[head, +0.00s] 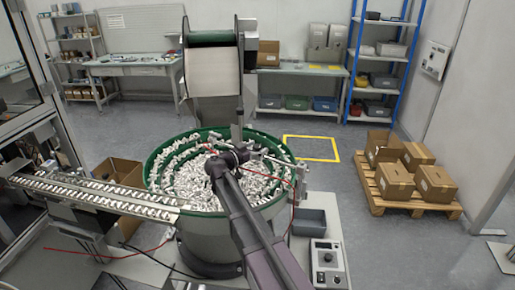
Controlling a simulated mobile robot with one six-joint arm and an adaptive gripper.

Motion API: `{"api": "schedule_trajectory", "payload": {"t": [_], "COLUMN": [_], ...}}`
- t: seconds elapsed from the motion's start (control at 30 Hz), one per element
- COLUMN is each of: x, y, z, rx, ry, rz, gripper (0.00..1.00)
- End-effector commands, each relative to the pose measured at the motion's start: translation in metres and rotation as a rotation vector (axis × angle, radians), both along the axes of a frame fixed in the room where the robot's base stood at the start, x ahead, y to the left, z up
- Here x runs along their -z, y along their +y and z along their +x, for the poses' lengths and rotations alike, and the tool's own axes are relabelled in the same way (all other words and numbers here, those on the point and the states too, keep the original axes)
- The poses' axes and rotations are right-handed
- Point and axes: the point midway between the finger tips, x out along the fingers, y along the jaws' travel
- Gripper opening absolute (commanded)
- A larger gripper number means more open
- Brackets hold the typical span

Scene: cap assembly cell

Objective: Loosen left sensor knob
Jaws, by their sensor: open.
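The sensor knob is too small to make out in the head view. A thin red cable and small fittings (211,148) show at the bowl's left inner side, and a bracket with another red cable (300,176) stands at its right rim. My arm reaches up from the bottom over the green-rimmed feeder bowl (160,160). My gripper (238,156) is the dark end of the arm, above the far middle of the bowl. It is open, with its fingers small and partly hidden by my own wrist. I see nothing held in it.
A hopper (213,70) on a post stands behind the bowl, close to my gripper. A linear track (95,190) runs left from the bowl. A control box (328,262) and a grey bin (309,222) sit at the right. Open floor lies beyond, before a pallet of cartons (430,205).

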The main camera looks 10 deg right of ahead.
Motion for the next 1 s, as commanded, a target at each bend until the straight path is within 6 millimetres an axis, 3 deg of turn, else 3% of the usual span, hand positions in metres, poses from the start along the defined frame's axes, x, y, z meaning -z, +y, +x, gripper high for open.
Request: {"api": "schedule_trajectory", "payload": {"t": [0.1,0.13,0.4,1.0], "x": [0.0,0.0,0.0,-0.0001], "y": [0.0001,0.0002,0.0001,-0.0011], "z": [-0.0001,-0.0001,-0.0002,-0.0027], "rx": [0.0,0.0,0.0,-0.11], "ry": [0.0,0.0,0.0,0.0], "rz": [0.0,0.0,0.0,0.0], "gripper": [0.87,0.81,0.04,0.04]}}
